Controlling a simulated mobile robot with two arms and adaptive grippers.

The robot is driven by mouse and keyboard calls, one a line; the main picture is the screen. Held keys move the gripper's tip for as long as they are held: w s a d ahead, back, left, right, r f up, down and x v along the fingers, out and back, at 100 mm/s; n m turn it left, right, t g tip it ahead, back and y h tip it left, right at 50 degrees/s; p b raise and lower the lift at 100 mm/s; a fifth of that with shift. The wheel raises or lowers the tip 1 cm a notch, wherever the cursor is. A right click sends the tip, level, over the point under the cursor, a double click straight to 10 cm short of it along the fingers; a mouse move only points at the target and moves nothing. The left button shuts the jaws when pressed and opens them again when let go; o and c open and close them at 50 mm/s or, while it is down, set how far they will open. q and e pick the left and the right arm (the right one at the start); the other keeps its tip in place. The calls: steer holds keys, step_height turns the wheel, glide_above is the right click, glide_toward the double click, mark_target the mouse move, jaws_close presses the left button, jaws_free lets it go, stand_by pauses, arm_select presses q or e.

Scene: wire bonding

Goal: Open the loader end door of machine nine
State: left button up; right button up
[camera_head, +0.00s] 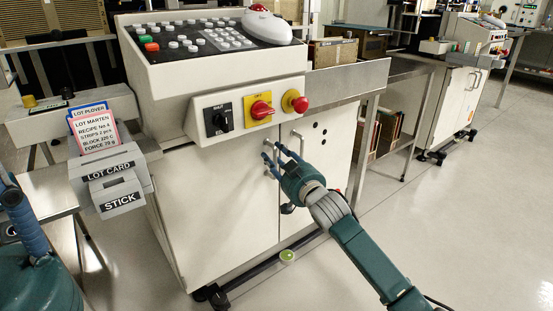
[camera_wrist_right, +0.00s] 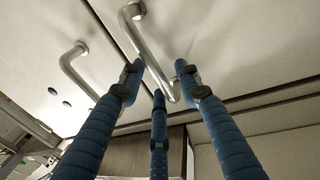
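A white machine cabinet (camera_head: 225,180) has two doors; no number nine is readable on it. The left door's bar handle (camera_head: 267,163) is at my right gripper (camera_head: 276,157). The right door's handle (camera_head: 299,140) is free. In the right wrist view, the near handle (camera_wrist_right: 145,50) runs down between the spread blue fingers of my right gripper (camera_wrist_right: 158,78), which look open around it; firm contact cannot be told. The other handle (camera_wrist_right: 70,62) stands to the left. Both doors look shut. Only part of my left gripper (camera_head: 20,205) shows at the left edge.
A switch panel (camera_head: 250,108) with a black knob, a red knob and a red button is above the doors. A lot card holder (camera_head: 108,167) juts out at the left. A steel side table (camera_head: 345,78) stands right. Floor (camera_head: 440,220) is clear at right.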

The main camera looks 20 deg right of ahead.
steer(key=shift+c, duration=0.3)
jaws_close()
